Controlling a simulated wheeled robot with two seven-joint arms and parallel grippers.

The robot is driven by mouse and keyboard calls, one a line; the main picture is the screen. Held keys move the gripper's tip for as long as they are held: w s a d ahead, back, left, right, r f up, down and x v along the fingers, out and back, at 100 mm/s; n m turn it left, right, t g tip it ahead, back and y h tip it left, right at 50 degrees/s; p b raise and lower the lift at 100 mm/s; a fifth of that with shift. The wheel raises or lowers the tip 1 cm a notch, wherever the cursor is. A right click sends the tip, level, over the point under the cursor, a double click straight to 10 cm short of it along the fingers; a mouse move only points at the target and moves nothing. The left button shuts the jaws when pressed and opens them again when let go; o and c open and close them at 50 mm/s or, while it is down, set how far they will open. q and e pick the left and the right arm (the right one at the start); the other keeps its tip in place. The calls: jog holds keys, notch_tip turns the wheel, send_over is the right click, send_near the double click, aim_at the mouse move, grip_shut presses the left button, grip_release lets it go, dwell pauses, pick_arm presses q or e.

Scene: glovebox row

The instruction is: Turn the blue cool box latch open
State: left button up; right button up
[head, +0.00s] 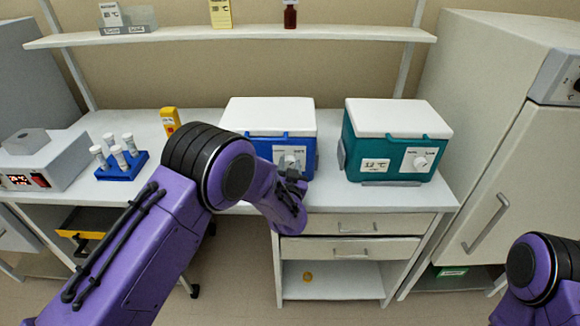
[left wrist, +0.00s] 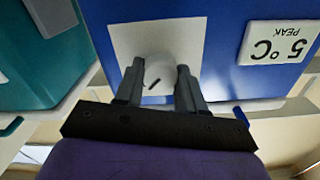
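The blue cool box (head: 240,125) with a white lid stands on the bench; its blue front fills much of the left wrist view (left wrist: 228,25). Its latch is a round white knob (left wrist: 158,72) with a short dark mark, on a pale square plate (left wrist: 190,35). In the head view the knob (head: 290,158) is just above my left gripper (head: 292,174). The left fingers (left wrist: 158,85) are apart, one on each side of the knob. I cannot tell whether they touch it. My right gripper is out of view; only part of that arm shows.
A teal cool box (head: 364,155) stands close by on the right, labelled 12 °C. A blue rack (head: 122,166) of tubes and a yellow device (head: 170,121) are on the left of the bench. A shelf (head: 240,36) runs above; a large cabinet (head: 500,130) stands right.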

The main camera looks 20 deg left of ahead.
pick_arm(q)
jog(key=shift+n, duration=0.3)
jog(key=n+b, duration=0.3)
jog(key=n, duration=0.1)
jog(key=shift+f, duration=0.15)
jog(key=n+b, duration=0.2)
jog(key=n, duration=0.2)
jog(key=shift+n+b, duration=0.35)
jog(key=shift+n, duration=0.05)
jog(key=n+b, duration=0.3)
jog(key=n, duration=0.1)
jog(key=shift+n+b, duration=1.35)
jog(key=shift+n, duration=0.85)
jog(key=o, duration=1.1)
jog(key=shift+c, duration=0.2)
